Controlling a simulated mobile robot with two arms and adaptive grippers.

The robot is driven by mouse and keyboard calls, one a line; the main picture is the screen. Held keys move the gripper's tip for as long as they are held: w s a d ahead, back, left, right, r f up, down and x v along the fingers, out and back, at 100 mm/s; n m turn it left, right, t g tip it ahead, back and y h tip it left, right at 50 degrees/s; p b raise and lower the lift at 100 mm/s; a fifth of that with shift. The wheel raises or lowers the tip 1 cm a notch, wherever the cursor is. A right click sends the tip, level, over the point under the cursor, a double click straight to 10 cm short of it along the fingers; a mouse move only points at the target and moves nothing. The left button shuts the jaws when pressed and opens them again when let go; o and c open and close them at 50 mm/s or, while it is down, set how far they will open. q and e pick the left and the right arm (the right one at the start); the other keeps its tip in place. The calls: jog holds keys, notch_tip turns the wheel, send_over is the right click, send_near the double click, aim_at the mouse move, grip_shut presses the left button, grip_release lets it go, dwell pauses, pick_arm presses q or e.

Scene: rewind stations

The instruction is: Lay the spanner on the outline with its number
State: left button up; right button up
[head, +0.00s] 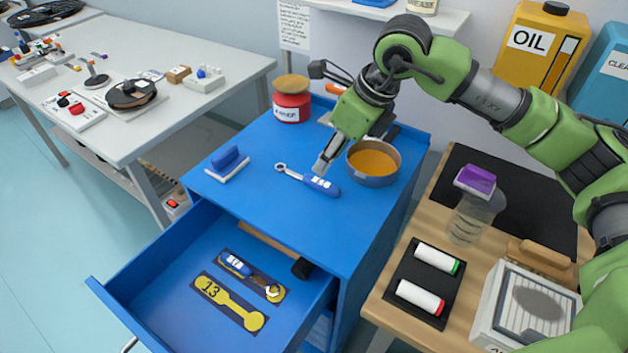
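A spanner (321,186) with a blue handle and white label lies on the blue cabinet top (262,205), its ring end pointing left. The label is too small to read. My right gripper (321,168) points down at the handle, its fingertips at or just above it. I cannot tell whether they touch it or are closed. In the open drawer (165,290), a yellow spanner outline (235,303) marked 13 is bare. Behind it, another blue-handled spanner (236,264) lies on a second dark outline (283,293), whose number I cannot see. My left gripper is out of view.
An orange-filled round tin (374,180) stands just right of the spanner. A red jar (291,107) stands at the back, and a blue block-shaped item (226,160) lies at left. A wooden bench (385,300) is at right, a white table (190,40) at left.

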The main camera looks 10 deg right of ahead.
aim_at(315, 179)
jog(key=x, duration=0.3)
jog(key=p+x, duration=0.2)
jog(key=x, duration=0.3)
jog(key=shift+w+a, duration=0.15)
jog(key=shift+f+b, duration=0.25)
jog(key=shift+b, duration=0.15)
jog(key=shift+r, duration=0.1)
grip_shut()
